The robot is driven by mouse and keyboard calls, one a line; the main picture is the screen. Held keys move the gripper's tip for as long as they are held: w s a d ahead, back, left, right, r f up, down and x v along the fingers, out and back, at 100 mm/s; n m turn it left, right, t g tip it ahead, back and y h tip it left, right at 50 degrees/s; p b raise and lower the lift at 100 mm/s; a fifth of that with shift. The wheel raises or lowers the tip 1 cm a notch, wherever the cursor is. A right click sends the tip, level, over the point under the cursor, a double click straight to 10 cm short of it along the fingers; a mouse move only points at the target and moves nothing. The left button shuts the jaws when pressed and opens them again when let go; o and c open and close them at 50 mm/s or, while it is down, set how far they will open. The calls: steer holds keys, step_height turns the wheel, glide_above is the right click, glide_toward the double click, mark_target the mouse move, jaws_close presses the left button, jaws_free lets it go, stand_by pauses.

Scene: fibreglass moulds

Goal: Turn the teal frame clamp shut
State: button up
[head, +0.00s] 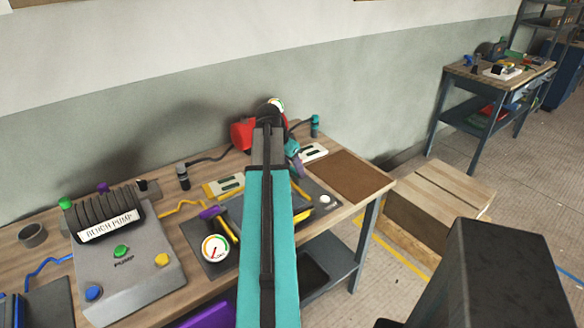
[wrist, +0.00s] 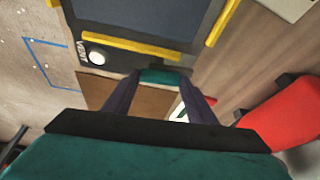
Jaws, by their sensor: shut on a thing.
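The teal frame clamp (wrist: 160,77) shows in the wrist view as a short teal piece at the edge of a dark frame (wrist: 122,57) with yellow bars. The purple fingers of my gripper (wrist: 160,82) are shut on it, one on each side. How far the clamp is turned cannot be told. In the head view my gripper (head: 298,170) is partly hidden by my teal arm, at the far side of the dark frame (head: 318,190). The clamp cannot be made out there.
A red device (head: 243,134) stands close behind my gripper; a red body (wrist: 285,112) shows at right in the wrist view. A white button (head: 325,199) sits on the frame's corner. The bench pump (head: 125,262) and a gauge (head: 215,248) are to the left. A brown mat (head: 342,174) lies clear at right.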

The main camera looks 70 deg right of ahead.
steer(key=n+t, duration=0.1)
steer(key=n, duration=0.2)
steer(key=shift+a+r+h, duration=0.1)
steer(key=shift+h, duration=0.2)
steer(key=n+t, duration=0.2)
steer(key=n, duration=0.2)
steer(key=shift+s+n, duration=0.15)
steer(key=shift+n, duration=0.25)
steer(key=n, duration=0.2)
steer(key=n+t, duration=0.1)
steer(key=n, duration=0.1)
steer(key=shift+s+t+y+p, duration=0.2)
steer(key=shift+t+y+p, duration=0.1)
steer(key=shift+y+p, duration=0.1)
steer(key=shift+s+n+t+y, duration=0.1)
steer(key=shift+n+t+y, duration=0.4)
steer(key=shift+n, duration=1.5)
steer(key=shift+a, duration=0.1)
steer(key=o, duration=1.1)
steer(key=shift+c, duration=0.2)
steer(key=shift+s+a, duration=0.1)
steer(key=shift+s, duration=0.05)
